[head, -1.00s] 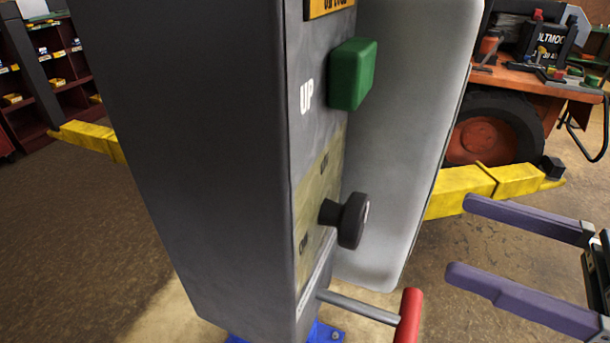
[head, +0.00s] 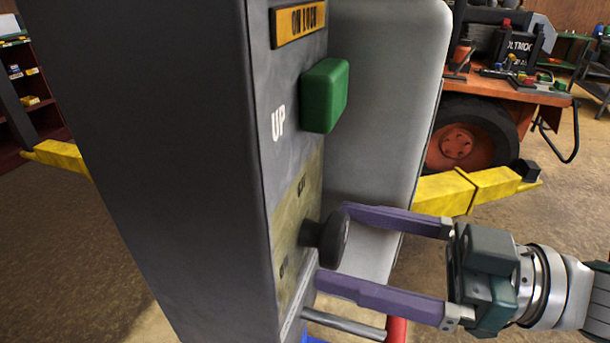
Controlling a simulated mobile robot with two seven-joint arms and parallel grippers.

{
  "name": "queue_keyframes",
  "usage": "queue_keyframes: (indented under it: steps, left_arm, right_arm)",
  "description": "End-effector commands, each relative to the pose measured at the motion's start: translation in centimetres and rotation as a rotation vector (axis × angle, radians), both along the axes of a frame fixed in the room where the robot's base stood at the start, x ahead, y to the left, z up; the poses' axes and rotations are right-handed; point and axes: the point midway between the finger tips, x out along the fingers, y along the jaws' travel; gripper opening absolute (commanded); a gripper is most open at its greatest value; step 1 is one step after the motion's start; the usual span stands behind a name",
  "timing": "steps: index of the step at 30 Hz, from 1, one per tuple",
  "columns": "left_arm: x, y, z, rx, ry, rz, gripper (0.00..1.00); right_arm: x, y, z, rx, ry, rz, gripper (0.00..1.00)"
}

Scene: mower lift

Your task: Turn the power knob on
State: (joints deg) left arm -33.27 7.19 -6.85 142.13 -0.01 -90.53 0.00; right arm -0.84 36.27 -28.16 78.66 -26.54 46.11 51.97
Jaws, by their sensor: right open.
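The black power knob (head: 331,239) sticks out from a yellowish plate (head: 288,240) on the side of a tall dark grey column. My right gripper (head: 332,245) comes in from the right with its two purple fingers open. One finger lies above the knob and the other below it, so the knob sits between the fingertips. I cannot tell whether either finger touches it. The small labels on the plate are too blurred to read. My left gripper is not in view.
A green button (head: 325,95) marked UP is above the knob. A metal lever (head: 345,324) with a red grip (head: 397,329) juts out just below the lower finger. A pale grey panel (head: 385,100) stands behind. A yellow lift arm (head: 445,193) and an orange mower (head: 530,90) are farther back.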

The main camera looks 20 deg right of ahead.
Motion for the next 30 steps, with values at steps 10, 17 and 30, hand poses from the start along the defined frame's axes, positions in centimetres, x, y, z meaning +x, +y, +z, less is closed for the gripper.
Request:
queue_keyframes:
  steps: [10,17,30]
  left_arm:
    - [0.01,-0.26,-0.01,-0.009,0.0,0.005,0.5]
    - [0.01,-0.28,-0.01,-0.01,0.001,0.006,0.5]
    - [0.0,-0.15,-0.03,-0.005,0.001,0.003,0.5]
  right_arm:
    - [-0.01,-0.03,-0.02,0.0,0.0,-0.001,0.77]
    - [-0.01,-0.04,-0.02,0.0,0.0,-0.001,0.51]
    - [0.0,-0.06,-0.01,-0.001,-0.001,-0.001,0.12]
